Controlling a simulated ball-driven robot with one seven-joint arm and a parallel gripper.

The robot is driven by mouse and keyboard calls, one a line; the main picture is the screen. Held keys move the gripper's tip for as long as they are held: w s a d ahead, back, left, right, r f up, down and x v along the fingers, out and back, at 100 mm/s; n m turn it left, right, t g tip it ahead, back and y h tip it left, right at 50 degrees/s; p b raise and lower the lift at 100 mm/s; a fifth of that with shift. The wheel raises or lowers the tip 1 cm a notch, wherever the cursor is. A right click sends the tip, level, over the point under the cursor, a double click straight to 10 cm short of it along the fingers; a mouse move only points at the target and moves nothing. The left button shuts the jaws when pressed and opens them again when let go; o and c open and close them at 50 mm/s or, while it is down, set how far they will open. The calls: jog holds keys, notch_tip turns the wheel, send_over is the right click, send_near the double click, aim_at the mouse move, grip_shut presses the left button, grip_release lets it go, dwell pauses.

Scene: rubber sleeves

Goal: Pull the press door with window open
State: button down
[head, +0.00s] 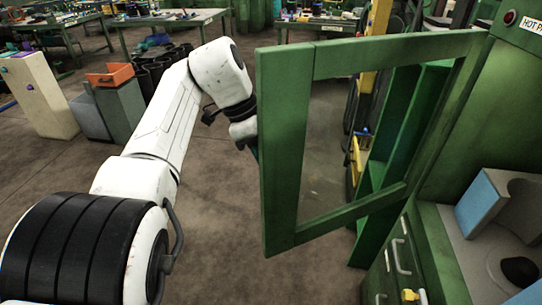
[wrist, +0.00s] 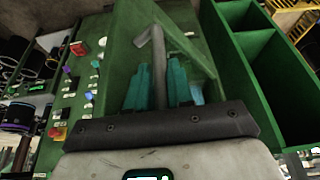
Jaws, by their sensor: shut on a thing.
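The press door (head: 283,150) has a green frame around a clear window (head: 335,140). It stands swung out from the green press at an angle, its free edge toward the left. My gripper shows in the wrist view (wrist: 160,82) with its teal fingers on both sides of a grey bar handle (wrist: 172,45), shut on it. The green door surface (wrist: 125,50) lies just beyond the handle. In the head view my arm reaches to the far side of the door's free edge, and the door hides the fingers and the handle.
The press body (head: 455,110) with its red lamp (head: 510,17) is at the right. A green drawer cabinet (head: 405,262) and a grey-blue machine part (head: 490,200) are below it. Green shelving (head: 395,120) shows through the window.

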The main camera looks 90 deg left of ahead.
jog(key=shift+w+r, duration=0.1)
jog(key=shift+w, duration=0.15)
jog(key=c, duration=1.3)
grip_release()
jog(key=shift+w, duration=0.1)
jog(key=shift+o, duration=1)
jog(key=shift+s, duration=0.2)
jog(key=p+v, duration=0.5)
jog(key=v, duration=0.5)
jog(key=shift+r, duration=0.3)
jog(key=shift+s, duration=0.15)
